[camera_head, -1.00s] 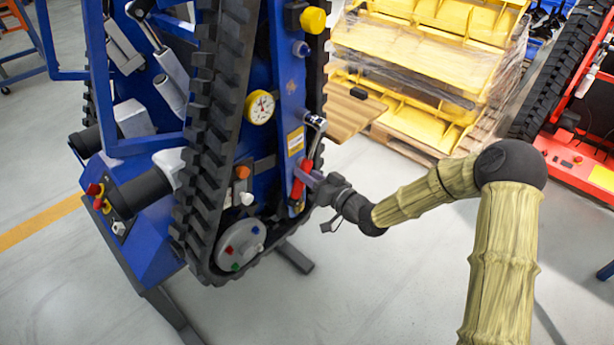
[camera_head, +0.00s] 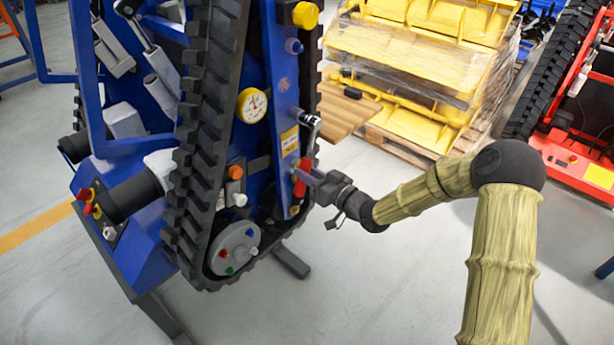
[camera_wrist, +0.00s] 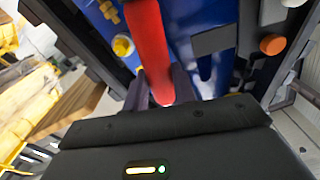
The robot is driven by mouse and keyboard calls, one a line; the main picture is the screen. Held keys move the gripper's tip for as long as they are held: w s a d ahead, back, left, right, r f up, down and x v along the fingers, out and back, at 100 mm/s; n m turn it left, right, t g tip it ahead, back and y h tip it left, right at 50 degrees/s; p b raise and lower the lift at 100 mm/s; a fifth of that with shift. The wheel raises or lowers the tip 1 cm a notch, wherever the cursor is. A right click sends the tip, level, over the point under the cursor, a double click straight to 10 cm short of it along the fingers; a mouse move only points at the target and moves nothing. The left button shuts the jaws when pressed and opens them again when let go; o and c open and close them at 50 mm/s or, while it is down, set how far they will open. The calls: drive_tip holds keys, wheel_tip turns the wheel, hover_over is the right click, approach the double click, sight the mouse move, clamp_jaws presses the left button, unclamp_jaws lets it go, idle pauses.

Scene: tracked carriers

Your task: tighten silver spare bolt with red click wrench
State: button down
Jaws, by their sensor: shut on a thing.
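My gripper (camera_head: 314,180) is shut on the red handle of the click wrench (camera_head: 302,178), beside the blue panel of the carrier. In the wrist view the red handle (camera_wrist: 148,45) stands between the two dark fingers of my gripper (camera_wrist: 160,88). The wrench's silver head (camera_head: 310,121) points up at the panel's right edge, at a dark fitting there. The silver spare bolt is not clearly seen; the wrench head may hide it.
The blue carrier (camera_head: 283,80) has a black track (camera_head: 208,120), a yellow gauge (camera_head: 252,105), an orange knob (camera_head: 236,172) and a grey disc (camera_head: 233,248) with coloured buttons. Yellow stacked parts (camera_head: 420,50) stand on a pallet behind. A red tracked machine (camera_head: 580,150) is at right. Floor is clear in front.

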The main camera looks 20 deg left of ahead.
drive_tip(key=shift+w+d+f+n+b, duration=0.1)
drive_tip(key=shift+w+d+n+b, duration=0.15)
drive_tip(key=shift+w+n+b, duration=0.35)
idle(0.3)
drive_tip(key=shift+w+d+f+n+b, duration=0.1)
drive_tip(key=shift+w+d+n+b, duration=0.15)
drive_tip(key=shift+w+n+b, duration=0.3)
drive_tip(key=shift+w, duration=0.15)
drive_tip(key=shift+w+d+n+b, duration=0.25)
drive_tip(key=shift+w+n+b, duration=0.25)
drive_tip(key=shift+n, duration=0.05)
drive_tip(key=shift+w, duration=0.1)
